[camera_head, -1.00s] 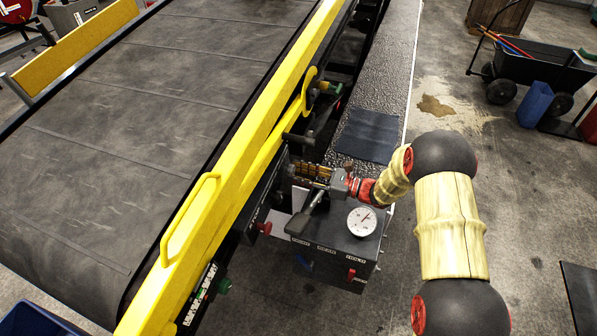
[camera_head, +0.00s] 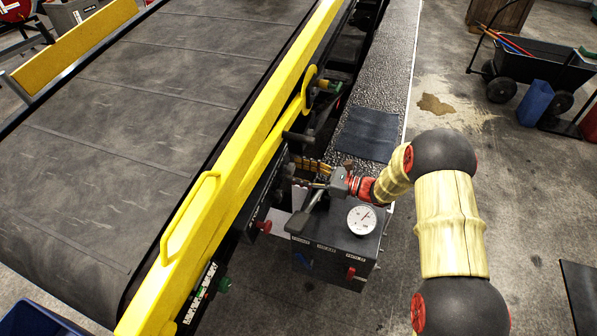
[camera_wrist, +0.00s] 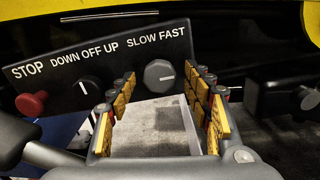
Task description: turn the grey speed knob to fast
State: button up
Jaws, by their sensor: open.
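The grey speed knob (camera_wrist: 159,74) is on the dark control panel (camera_wrist: 110,60) in the wrist view, under the label "SLOW FAST". In the head view my gripper (camera_head: 312,170) is at the side of the belt loader, and the knob is hidden there.
On the panel are a red STOP button (camera_wrist: 31,103) and a black DOWN OFF UP knob (camera_wrist: 89,86). A black box with a gauge (camera_head: 361,220) and levers stands just below my gripper. The yellow rail (camera_head: 235,165) runs alongside.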

jog(key=v, duration=1.2)
